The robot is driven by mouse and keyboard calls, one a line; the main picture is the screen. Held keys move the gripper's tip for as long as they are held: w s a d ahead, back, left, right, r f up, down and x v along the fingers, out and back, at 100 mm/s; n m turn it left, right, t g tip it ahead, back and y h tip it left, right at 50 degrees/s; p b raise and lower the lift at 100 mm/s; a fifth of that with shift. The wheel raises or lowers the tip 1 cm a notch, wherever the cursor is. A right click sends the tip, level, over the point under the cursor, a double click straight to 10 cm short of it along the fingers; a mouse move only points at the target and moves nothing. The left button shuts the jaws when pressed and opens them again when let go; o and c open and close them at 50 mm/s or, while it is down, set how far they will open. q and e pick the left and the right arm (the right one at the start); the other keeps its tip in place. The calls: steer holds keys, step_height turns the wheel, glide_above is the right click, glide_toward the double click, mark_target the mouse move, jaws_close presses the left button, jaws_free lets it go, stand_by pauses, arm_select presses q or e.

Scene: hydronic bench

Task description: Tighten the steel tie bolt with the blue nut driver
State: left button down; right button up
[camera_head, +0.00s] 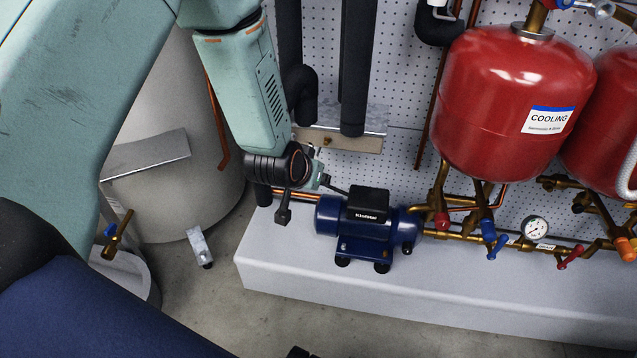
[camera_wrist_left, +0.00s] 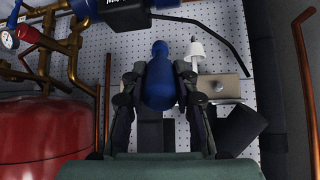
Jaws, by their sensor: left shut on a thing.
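My left gripper (camera_wrist_left: 158,84) is shut on the blue nut driver (camera_wrist_left: 160,80), whose rounded blue handle sits between the two dark fingers in the left wrist view. The driver's shaft and tip cannot be made out. In the head view my left gripper (camera_head: 284,205) hangs at the left end of the pump, and the driver is hidden there. A metal plate (camera_wrist_left: 229,86) with a small round fitting is right of the driver in the wrist view. I cannot tell whether that fitting is the steel tie bolt. My right gripper is not in view.
A dark blue pump (camera_head: 362,228) stands on a white plinth (camera_head: 300,278). Red tanks (camera_head: 510,95), brass pipes, colored valves and a gauge (camera_head: 535,228) are to the right. Black insulated pipes (camera_head: 357,65) run down the perforated panel. A pale cylinder (camera_head: 165,130) stands left.

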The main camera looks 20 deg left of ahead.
arm_select(q)
steer(key=shift+w+a+f+t+y+b, duration=0.35)
steer(key=shift+a+f+t, duration=0.3)
steer(key=shift+t, duration=0.25)
steer(key=s+a+n+t+y+b, duration=0.2)
steer(key=s+a+t+y+b, duration=0.1)
steer(key=a+t, duration=0.4)
steer(key=shift+s+a+b, duration=0.25)
steer(key=shift+a+b, duration=0.05)
steer(key=shift+b, duration=0.15)
steer(key=shift+f, duration=0.1)
steer(key=x, duration=0.4)
steer(key=shift+w+a, duration=0.1)
steer(key=shift+w, duration=0.15)
